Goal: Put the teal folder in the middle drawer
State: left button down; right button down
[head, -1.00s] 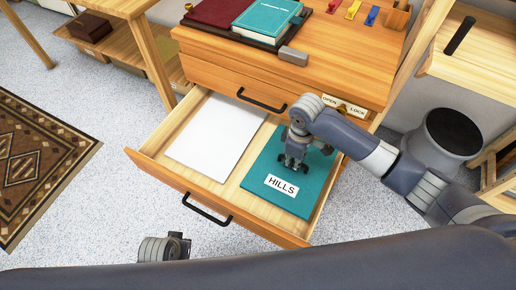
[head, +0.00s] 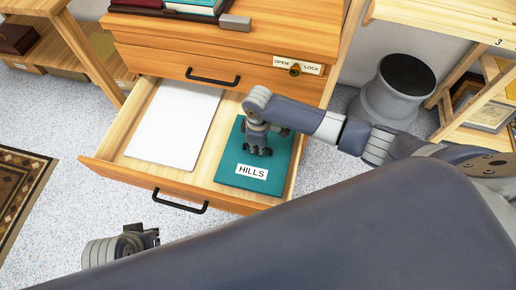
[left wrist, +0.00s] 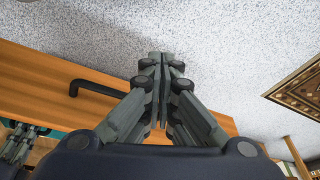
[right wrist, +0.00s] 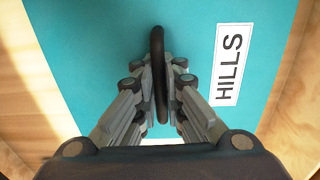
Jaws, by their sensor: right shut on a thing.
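The teal folder (head: 232,172) with a white HILLS label lies flat, or nearly so, in the right half of the open drawer (head: 182,178). My right gripper (head: 258,148) points down over it. In the right wrist view the fingers (right wrist: 157,80) are shut on a dark loop handle (right wrist: 157,45) on the folder (right wrist: 95,50). Whether the folder touches the drawer floor is hard to tell. My left gripper (left wrist: 158,62) is shut and empty, in front of the drawer's black handle (left wrist: 98,88). In the head view it shows at lower left (head: 150,238).
White paper (head: 175,125) lies in the drawer's left half. A closed drawer (head: 170,62) with an OPEN/LOCK plate (head: 297,66) is just above. Whether a drawer lies below is hidden. A black-topped bin (head: 395,90) stands to the right.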

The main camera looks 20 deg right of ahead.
jog(key=shift+f, duration=0.35)
pick_arm(q)
jog(key=shift+s+r, duration=0.15)
jog(key=shift+r, duration=0.35)
pick_arm(e)
jog(key=c, duration=1.7)
grip_release()
